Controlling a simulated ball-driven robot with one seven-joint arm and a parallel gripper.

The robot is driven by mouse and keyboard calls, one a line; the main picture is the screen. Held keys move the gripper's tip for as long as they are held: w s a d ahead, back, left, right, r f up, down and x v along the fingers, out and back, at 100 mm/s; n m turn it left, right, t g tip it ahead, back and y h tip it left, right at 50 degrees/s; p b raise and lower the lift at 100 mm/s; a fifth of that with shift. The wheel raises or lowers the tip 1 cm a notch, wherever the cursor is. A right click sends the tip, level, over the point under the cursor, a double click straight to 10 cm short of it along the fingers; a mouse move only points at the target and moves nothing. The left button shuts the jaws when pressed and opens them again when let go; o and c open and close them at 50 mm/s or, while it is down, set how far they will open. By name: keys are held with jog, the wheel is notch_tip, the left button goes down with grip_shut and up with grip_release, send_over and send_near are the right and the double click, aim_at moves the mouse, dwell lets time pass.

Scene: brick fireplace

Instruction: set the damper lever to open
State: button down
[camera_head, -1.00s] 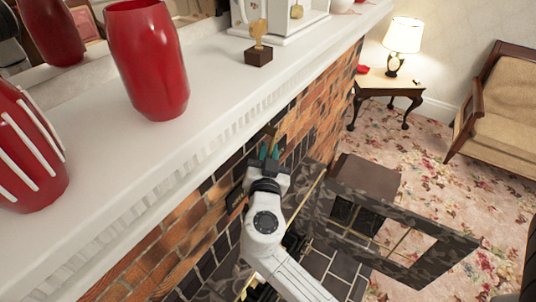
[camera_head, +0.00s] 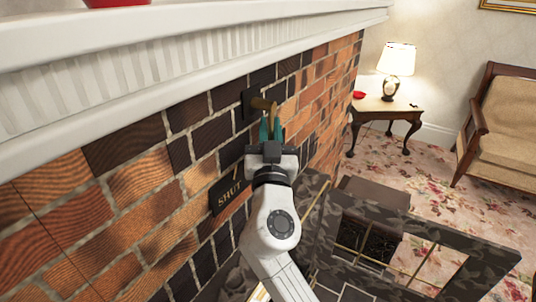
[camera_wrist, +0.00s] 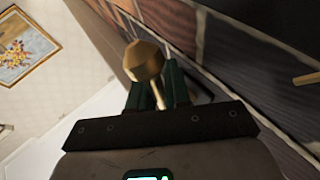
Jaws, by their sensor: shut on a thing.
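The damper lever (camera_head: 262,103) is a brass lever with a rounded knob. It stands out from a dark plate (camera_head: 248,101) on the brick wall below the mantel. In the wrist view its faceted knob (camera_wrist: 146,61) sticks out beyond the green fingertips, and its thin shaft runs between them. My gripper (camera_head: 270,127) is shut on the lever; it also shows in the wrist view (camera_wrist: 158,92). A black plaque reading SHUT (camera_head: 227,192) is on the wall, lower left of my gripper. I see no plaque reading OPEN.
The white mantel (camera_head: 200,55) overhangs the brick wall (camera_head: 150,185) above my gripper. A dark, patterned fire screen (camera_head: 415,240) stands lower right. A small table with a lit lamp (camera_head: 397,60) and a wooden armchair (camera_head: 505,115) are farther off.

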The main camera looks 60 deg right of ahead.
jog(key=shift+d+r+n+t+y+b, duration=0.2)
jog(key=shift+d+n+t+b, duration=0.3)
jog(key=shift+n+t+b, duration=1.55)
jog(key=shift+d+r+n+t+y+b, duration=0.2)
jog(key=shift+d+n+t+b, duration=0.45)
jog(key=shift+b, duration=2.5)
jog(key=shift+d+r+n+t+y+b, duration=0.1)
jog(key=shift+d+r+n+t+b, duration=0.2)
jog(key=shift+n+t+b, duration=1.8)
jog(key=shift+m+g+b, duration=0.4)
jog(key=shift+b, duration=0.15)
jog(key=shift+w, duration=0.1)
jog(key=c, duration=1.4)
grip_release()
jog(key=shift+c, duration=0.2)
